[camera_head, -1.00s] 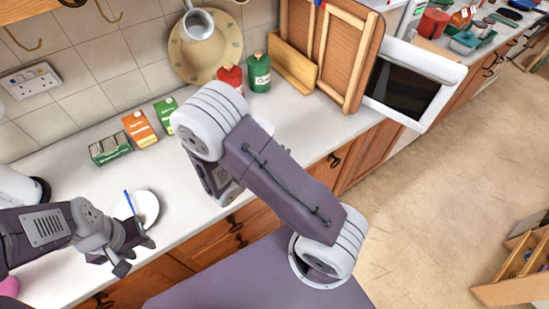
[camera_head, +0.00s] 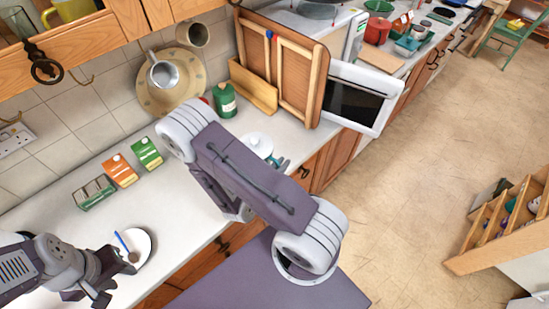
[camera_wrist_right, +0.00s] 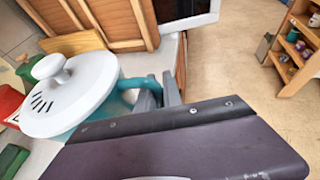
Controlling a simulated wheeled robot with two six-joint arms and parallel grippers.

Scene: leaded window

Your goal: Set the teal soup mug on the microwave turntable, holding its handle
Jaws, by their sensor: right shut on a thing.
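The teal soup mug (camera_wrist_right: 124,100) with a white vented lid (camera_wrist_right: 72,92) fills the left of the right wrist view. In the head view its lid (camera_head: 256,144) shows just beyond my right arm, over the counter's front part. My right gripper (camera_wrist_right: 168,92) is shut on the mug's teal handle. The mug looks roughly upright; its base is hidden, so I cannot tell whether it touches the counter. The microwave (camera_head: 345,40) stands farther right with its dark-windowed door (camera_head: 362,97) open. Its turntable is hidden. My left gripper (camera_head: 116,282) is open and empty near a white saucer.
Upright wooden panels (camera_head: 285,65) stand between the mug and the microwave, blocking the view inside. A green canister (camera_head: 225,101), cartons (camera_head: 120,171) and a white saucer (camera_head: 136,247) with a blue-handled utensil are on the counter (camera_head: 190,205).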

